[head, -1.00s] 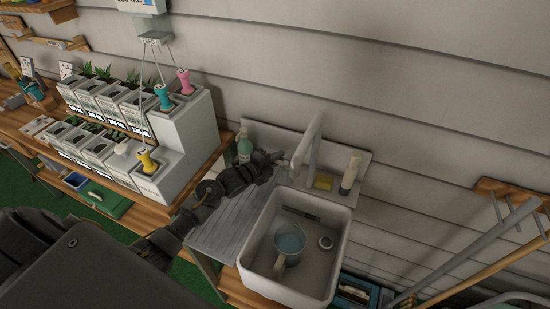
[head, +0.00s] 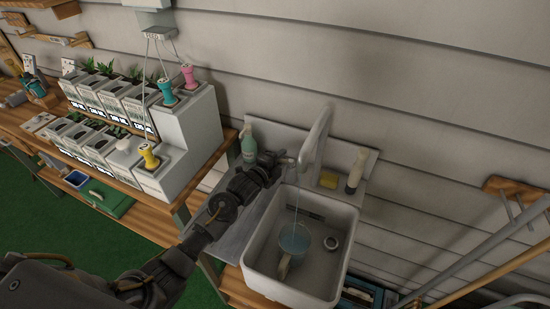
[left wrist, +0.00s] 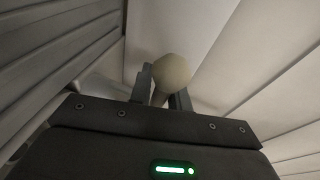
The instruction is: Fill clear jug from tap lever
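The clear jug (head: 295,238) stands in the white sink, bluish with water inside, its pale handle toward the front left. A thin stream of water (head: 296,205) falls from the grey tap (head: 317,140) into it. My left gripper (head: 284,160) is at the tap's left side, by the lever. In the left wrist view, the lever's round pale knob (left wrist: 172,70) sits at my left fingers (left wrist: 163,90), which are close together on either side of its stem. The knob hides part of the right-hand finger. My right gripper is not in view.
The sink (head: 258,268) has a drainboard on its left. A green bottle (head: 249,146), a yellow sponge (head: 328,180) and a pale bottle (head: 356,172) stand behind it. A planter bench is at left. Long-handled tools (head: 480,235) lean at right.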

